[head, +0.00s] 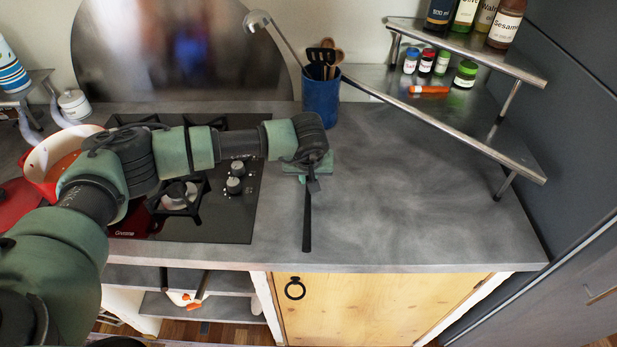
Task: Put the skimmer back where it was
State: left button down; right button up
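My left gripper (313,184) points down over the counter, right of the hob. A long, thin black utensil handle (307,222) runs from its fingertips toward the counter's front edge. It may be the skimmer; its head is not visible. The fingers meet the handle in the picture, but they are too small and covered to show whether they grip it, or whether it rests on the counter. A blue utensil crock (321,98) stands behind, holding a black slotted turner (321,57), wooden utensils and a metal ladle (258,21). My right gripper is out of view.
A black hob (225,215) lies left, with a red-and-white pot (50,155) beyond my arm. A metal corner shelf (480,130) with jars and bottles stands at right. The grey counter (410,205) between crock and shelf is clear.

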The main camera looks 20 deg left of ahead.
pick_arm(q)
jog(key=shift+f, duration=0.6)
jog(key=shift+f+b, duration=0.3)
jog(key=shift+b, duration=0.05)
jog(key=c, duration=1.4)
grip_release()
jog(key=shift+r, duration=0.1)
